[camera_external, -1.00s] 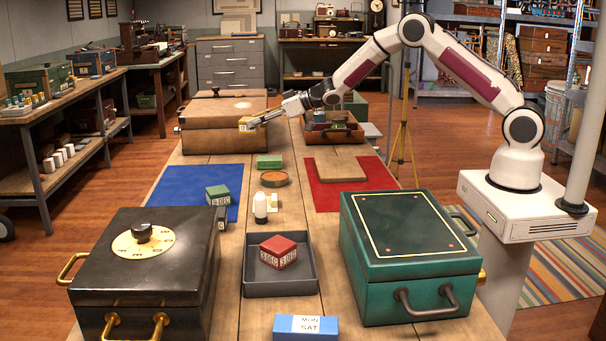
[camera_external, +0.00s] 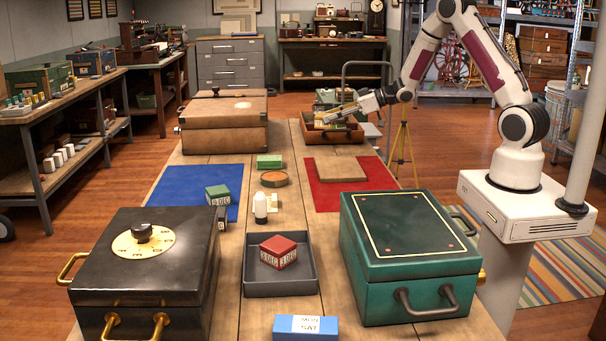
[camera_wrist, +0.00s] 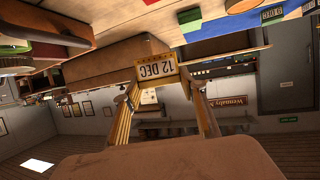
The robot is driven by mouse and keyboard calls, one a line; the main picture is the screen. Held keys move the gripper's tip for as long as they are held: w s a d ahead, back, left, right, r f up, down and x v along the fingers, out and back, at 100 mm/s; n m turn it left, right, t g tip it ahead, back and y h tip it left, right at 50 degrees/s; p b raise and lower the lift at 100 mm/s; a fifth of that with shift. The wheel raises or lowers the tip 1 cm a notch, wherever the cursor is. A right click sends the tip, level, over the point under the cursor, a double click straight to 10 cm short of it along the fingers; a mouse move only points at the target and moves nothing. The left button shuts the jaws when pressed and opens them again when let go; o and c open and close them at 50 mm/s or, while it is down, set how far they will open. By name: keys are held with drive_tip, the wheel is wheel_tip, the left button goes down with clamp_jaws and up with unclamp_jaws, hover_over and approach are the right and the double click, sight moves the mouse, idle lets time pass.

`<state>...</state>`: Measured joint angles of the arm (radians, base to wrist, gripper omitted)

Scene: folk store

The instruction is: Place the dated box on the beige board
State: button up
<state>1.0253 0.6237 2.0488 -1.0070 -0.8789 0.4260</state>
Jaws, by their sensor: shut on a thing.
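The dated box is small and yellow, with a "12 DEC" label that shows upside down in the wrist view (camera_wrist: 157,68). My gripper (camera_external: 324,118) is shut on it, with a finger on either side in the wrist view. In the external view the box (camera_external: 322,118) is small and partly covered by the gripper, above or in front of the brown wooden tray (camera_external: 349,134) at the back right. The beige board (camera_external: 340,170) lies flat on the red mat (camera_external: 380,179), nearer the camera than my gripper. Its top looks bare.
A large brown case (camera_external: 225,120) stands left of my gripper. A green block (camera_external: 269,161) and a round brown dish (camera_external: 274,179) sit left of the board. A green safe box (camera_external: 408,240) stands in front of the red mat. The blue mat (camera_external: 180,190) holds another dated block.

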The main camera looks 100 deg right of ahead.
drive_tip(key=s+a+n+y, duration=0.1)
drive_tip(key=s+a, duration=0.3)
drive_tip(key=a, duration=0.2)
drive_tip(key=n+y, duration=0.2)
hover_over(347, 166)
drive_tip(key=shift+f+t, duration=0.2)
drive_tip(key=shift+t, duration=0.1)
drive_tip(key=shift+f, duration=0.1)
drive_tip(key=shift+f, duration=2.8)
drive_tip(key=shift+f, duration=0.1)
drive_tip(key=shift+f, duration=2)
drive_tip(key=shift+f, duration=0.1)
